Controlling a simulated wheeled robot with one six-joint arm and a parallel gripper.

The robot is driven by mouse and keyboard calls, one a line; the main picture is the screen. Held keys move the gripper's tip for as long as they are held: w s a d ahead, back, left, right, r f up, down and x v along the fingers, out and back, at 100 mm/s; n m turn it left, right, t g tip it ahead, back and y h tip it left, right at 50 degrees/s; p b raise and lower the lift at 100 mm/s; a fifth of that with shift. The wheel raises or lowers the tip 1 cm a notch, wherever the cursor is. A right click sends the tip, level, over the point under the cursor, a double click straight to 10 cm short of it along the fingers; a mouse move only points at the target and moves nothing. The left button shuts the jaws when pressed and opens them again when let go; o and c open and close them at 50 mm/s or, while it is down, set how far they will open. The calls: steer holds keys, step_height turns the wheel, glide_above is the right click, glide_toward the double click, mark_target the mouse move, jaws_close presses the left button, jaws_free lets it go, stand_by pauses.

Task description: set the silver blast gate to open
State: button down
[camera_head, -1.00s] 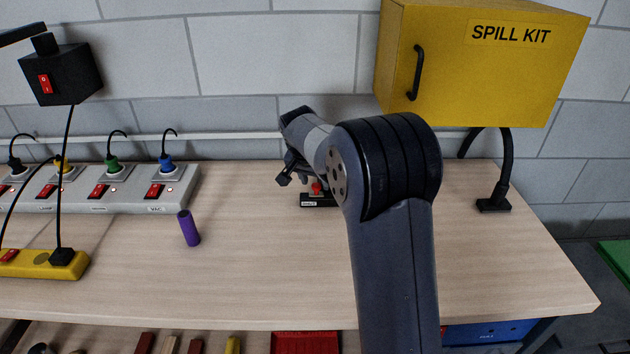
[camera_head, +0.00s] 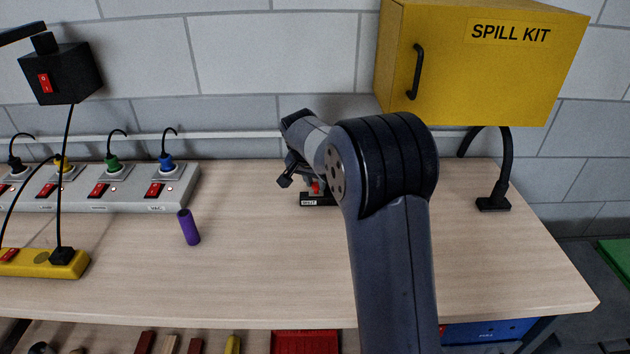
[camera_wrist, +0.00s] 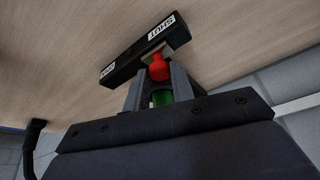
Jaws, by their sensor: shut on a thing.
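A small black unit (camera_head: 316,200) with a white label and a red part stands on the bench, partly behind my arm. In the wrist view it is a long black bar (camera_wrist: 125,68) with a white label reading SHUT near its upper right end and another, hard to read, at its left end. A red knob (camera_wrist: 158,68) sits beside the bar, with a green part (camera_wrist: 162,97) nearer my wrist. My gripper (camera_wrist: 160,82) has its fingers on both sides of these parts and is shut on the knob piece. In the head view my gripper (camera_head: 302,180) is mostly hidden. No silver surface is clear.
A grey socket strip (camera_head: 125,197) and a yellow strip (camera_head: 40,263) lie further left. A yellow spill kit box (camera_head: 485,65) hangs above right, over a black stand (camera_head: 494,203). The front middle is clear.

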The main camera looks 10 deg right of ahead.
steer(key=d, duration=0.2)
steer(key=s+d, duration=0.1)
steer(key=d, duration=0.2)
steer(key=shift+d+b, duration=0.1)
steer(key=shift+b, duration=0.25)
steer(key=c, duration=1.3)
jaws_free()
steer(key=shift+d, duration=0.15)
steer(key=shift+o, duration=0.5)
steer(key=v, duration=1.1)
steer(key=shift+f, duration=0.25)
